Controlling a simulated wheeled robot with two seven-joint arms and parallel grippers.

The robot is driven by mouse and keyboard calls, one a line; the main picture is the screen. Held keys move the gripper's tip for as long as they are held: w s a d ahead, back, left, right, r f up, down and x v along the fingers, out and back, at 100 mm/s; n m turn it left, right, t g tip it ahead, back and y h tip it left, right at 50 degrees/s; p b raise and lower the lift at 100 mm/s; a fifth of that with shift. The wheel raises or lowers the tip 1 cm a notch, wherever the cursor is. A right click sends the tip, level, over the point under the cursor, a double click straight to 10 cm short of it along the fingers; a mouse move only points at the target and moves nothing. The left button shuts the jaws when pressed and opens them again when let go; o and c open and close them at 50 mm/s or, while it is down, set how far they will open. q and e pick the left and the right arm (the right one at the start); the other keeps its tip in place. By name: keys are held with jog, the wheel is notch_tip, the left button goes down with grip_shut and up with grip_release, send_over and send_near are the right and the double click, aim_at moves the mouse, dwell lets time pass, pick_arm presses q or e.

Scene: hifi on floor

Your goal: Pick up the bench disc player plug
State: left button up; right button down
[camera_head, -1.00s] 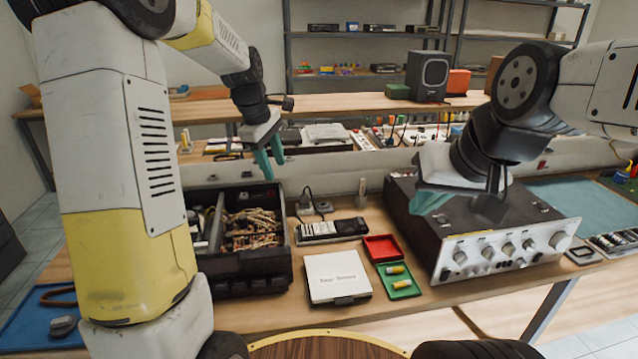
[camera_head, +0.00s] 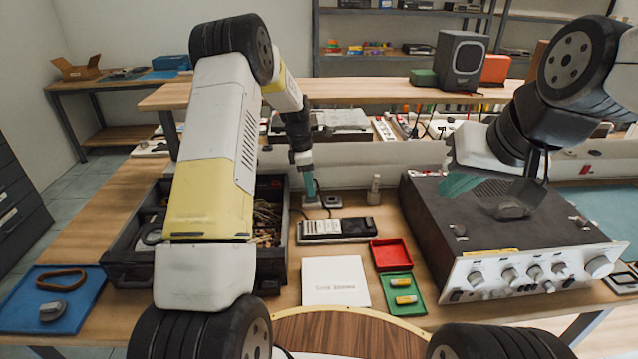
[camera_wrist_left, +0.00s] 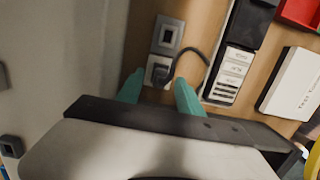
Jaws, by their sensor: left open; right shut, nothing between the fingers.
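The dark plug (camera_wrist_left: 158,72) sits at a grey outlet plate in the left wrist view, with a dark cord (camera_wrist_left: 193,50) curving right toward a black device with white labels (camera_wrist_left: 232,75). My left gripper (camera_wrist_left: 158,84) is open, its teal fingertips one on each side of the plug's near end; I cannot tell whether they touch it. In the head view my left gripper (camera_head: 309,188) points down at the outlet plates (camera_head: 330,202) on the bench, and hides most of the plug. My right gripper (camera_head: 462,186) is shut and empty above the silver-fronted amplifier (camera_head: 520,262).
The black device (camera_head: 338,229) lies just in front of the outlets. A white box (camera_head: 336,281), a red tray (camera_head: 391,254) and a green tray (camera_head: 403,294) with yellow cylinders are nearer. A black open toolbox (camera_head: 130,268) is left. A small bottle (camera_head: 374,190) stands right of the outlets.

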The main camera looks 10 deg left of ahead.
pick_arm(q)
notch_tip(320, 180, down, 2)
jog(key=shift+d+f, duration=0.15)
jog(key=shift+f, duration=0.1)
grip_shut()
jog(key=shift+r, duration=0.1)
